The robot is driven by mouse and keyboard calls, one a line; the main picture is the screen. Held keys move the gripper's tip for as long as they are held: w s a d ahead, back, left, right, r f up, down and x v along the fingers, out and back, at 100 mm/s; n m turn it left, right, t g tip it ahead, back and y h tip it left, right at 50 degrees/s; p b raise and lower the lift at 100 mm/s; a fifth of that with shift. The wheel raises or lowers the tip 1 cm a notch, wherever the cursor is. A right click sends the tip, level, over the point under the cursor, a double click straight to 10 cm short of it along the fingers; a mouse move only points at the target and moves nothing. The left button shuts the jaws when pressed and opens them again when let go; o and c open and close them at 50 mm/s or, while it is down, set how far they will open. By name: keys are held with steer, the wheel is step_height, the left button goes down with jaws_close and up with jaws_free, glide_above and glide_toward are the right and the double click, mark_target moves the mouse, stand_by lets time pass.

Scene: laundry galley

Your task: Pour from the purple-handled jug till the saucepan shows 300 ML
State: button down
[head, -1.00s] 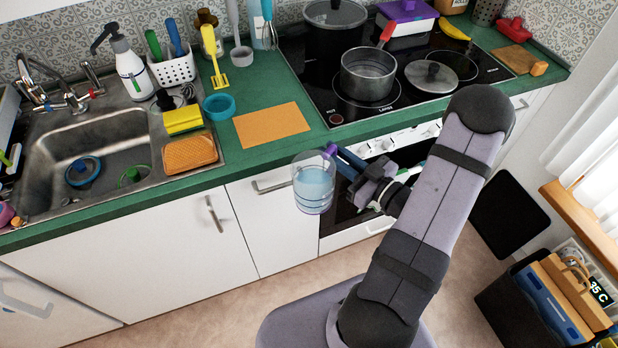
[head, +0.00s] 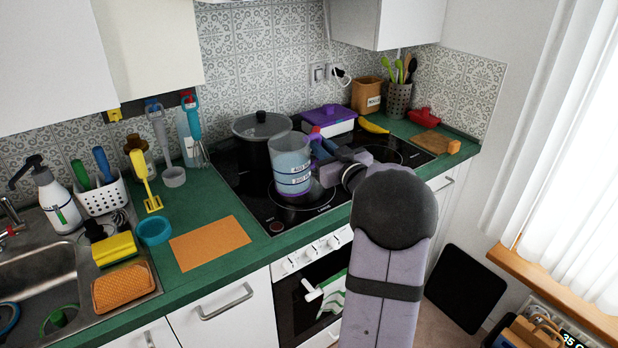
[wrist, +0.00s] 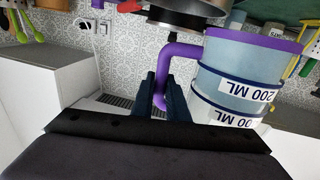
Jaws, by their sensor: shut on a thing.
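The clear jug (head: 291,163) with the purple handle holds pale bluish liquid and looks upright. My gripper (head: 320,151) is shut on its handle, to the jug's right, and holds it over the front of the hob. In the wrist view, which is upside down, the fingers (wrist: 163,98) close on the purple handle (wrist: 178,52). The jug's bands (wrist: 232,88) carry ML labels, one reading 200 ML. A steel pan surface (wrist: 190,14) shows at the wrist view's top edge. The saucepan's reading is not visible.
A purple-lidded box (head: 328,118) and a banana (head: 374,127) are at the back right. An orange mat (head: 210,243) lies on the green counter left of the hob. A wall cupboard (head: 385,22) hangs above.

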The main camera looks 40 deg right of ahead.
steer(key=w+d+r+m+g+h+p, duration=0.1)
steer(key=d+r+m+h+p, duration=0.25)
steer(key=d+r, duration=0.4)
steer(key=d+f+m+g+h+p, duration=0.2)
steer(key=d+h, duration=0.3)
steer(key=d, duration=0.4)
steer(key=shift+d+f+p, duration=0.15)
steer(key=shift+f+p, duration=0.35)
steer(key=shift+f, duration=0.3)
steer(key=shift+b, duration=0.5)
steer(key=shift+f, duration=0.15)
